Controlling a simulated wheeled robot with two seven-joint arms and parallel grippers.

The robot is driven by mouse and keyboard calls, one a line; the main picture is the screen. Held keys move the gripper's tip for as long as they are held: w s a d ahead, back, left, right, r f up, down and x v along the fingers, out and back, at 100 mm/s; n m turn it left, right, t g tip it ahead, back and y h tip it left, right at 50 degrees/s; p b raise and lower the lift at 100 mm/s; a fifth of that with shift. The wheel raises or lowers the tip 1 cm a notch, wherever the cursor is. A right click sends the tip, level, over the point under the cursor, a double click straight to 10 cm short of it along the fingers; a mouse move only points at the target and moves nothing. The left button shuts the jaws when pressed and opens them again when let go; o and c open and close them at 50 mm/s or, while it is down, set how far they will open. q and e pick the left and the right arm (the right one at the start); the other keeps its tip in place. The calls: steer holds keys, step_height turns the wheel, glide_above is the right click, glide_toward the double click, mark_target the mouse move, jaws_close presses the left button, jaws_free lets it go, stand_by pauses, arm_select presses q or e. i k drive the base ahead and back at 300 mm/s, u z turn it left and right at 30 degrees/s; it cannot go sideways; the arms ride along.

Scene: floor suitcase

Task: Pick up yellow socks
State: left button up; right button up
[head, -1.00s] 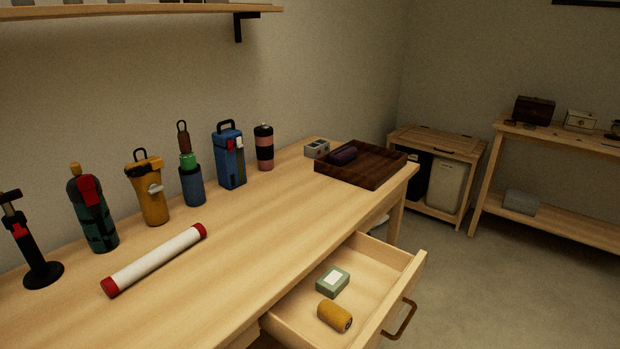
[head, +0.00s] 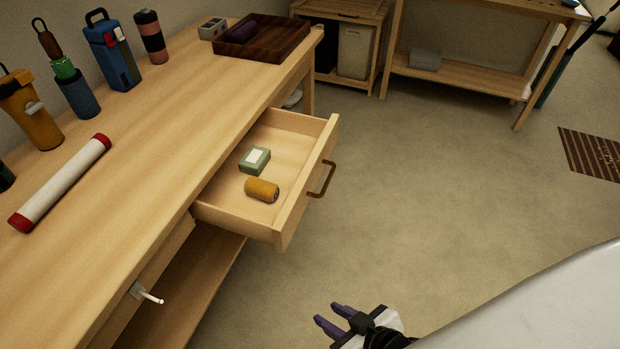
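The yellow socks (head: 262,190) are a small rolled bundle lying in the open wooden drawer (head: 284,223), near its front left part. A green box with a white label (head: 254,160) lies just behind them in the same drawer. My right gripper (head: 328,317) shows at the bottom of the head view, low and in front of the drawer, apart from it. Its two dark purple fingers are spread with nothing between them. My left gripper is out of view.
The drawer's handle (head: 322,180) sticks out to the right. A white-and-red tube (head: 62,182) and several bottles stand or lie on the desk (head: 150,150). A dark wooden tray (head: 263,41) is at its far end. The floor (head: 430,190) right of the drawer is clear.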

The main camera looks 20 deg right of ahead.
mark_target(261, 189)
steer(key=u, duration=3.15)
steer(key=k, duration=1.8)
steer(key=z, duration=1.65)
steer(key=i, duration=0.5)
steer(key=z, duration=0.05)
